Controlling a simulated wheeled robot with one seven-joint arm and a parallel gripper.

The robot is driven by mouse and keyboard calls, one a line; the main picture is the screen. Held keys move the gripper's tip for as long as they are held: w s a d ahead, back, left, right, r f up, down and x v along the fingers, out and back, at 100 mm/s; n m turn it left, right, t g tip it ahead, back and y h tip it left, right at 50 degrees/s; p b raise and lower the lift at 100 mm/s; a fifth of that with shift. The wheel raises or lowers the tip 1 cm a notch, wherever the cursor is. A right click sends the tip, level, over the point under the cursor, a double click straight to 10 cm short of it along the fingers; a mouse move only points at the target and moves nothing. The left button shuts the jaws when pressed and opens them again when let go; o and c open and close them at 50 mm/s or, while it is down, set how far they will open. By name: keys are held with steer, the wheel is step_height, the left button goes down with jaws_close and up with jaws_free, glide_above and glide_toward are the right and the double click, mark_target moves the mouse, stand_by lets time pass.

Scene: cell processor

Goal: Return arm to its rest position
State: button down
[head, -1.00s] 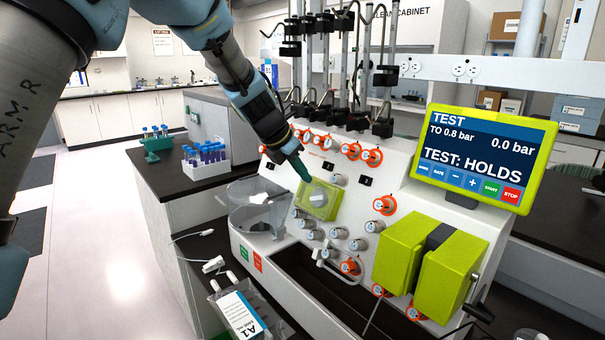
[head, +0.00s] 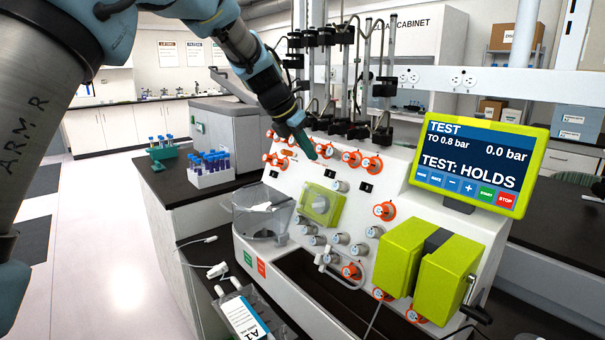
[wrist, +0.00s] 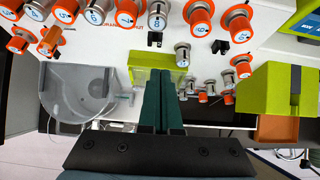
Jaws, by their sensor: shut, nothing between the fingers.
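My arm reaches in from the upper left of the head view. My gripper (head: 308,150) is at its end, with dark green fingers closed together and nothing between them. It is in front of the upper part of the white cell processor panel (head: 395,165), near the row of orange-ringed knobs. In the wrist view the shut fingers (wrist: 162,85) point at the panel, over the lime-green block (wrist: 150,62). In the head view that block (head: 321,204) is below and right of the fingertips, apart from them.
The screen (head: 470,165) reads "TEST: HOLDS", 0.0 bar. Metal poles with black clamps (head: 385,90) rise behind the panel. A clear round vessel (head: 262,215) is at the panel's left. A tube rack (head: 210,178) stands on the left bench. The floor at left is clear.

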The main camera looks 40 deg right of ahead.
steer(key=shift+d+r, duration=0.45)
steer(key=shift+r, duration=0.3)
steer(key=w+a+f+m+t+y, duration=0.1)
steer(key=w+a+f+m, duration=0.2)
steer(key=a, duration=0.7)
steer(key=w+a+f+m+y, duration=0.1)
steer(key=w+a+f+m, duration=0.1)
steer(key=w+a, duration=0.65)
steer(key=w+a+f+m+t+y, duration=0.1)
steer(key=w+a+f+m, duration=0.15)
steer(key=a, duration=1.05)
steer(key=s+a+f+m+y, duration=0.1)
steer(key=s+a+f+m, duration=0.2)
steer(key=a, duration=0.6)
steer(key=s+a+f+m+y, duration=0.1)
steer(key=s+a+m, duration=0.3)
steer(key=a, duration=0.6)
steer(key=s+a+f+m+y, duration=0.1)
steer(key=s+a+f+m, duration=0.3)
steer(key=a, duration=0.5)
steer(key=shift+s+a+f+y+b, duration=0.35)
steer(key=shift+s+a+y+b, duration=0.1)
steer(key=shift+s, duration=0.75)
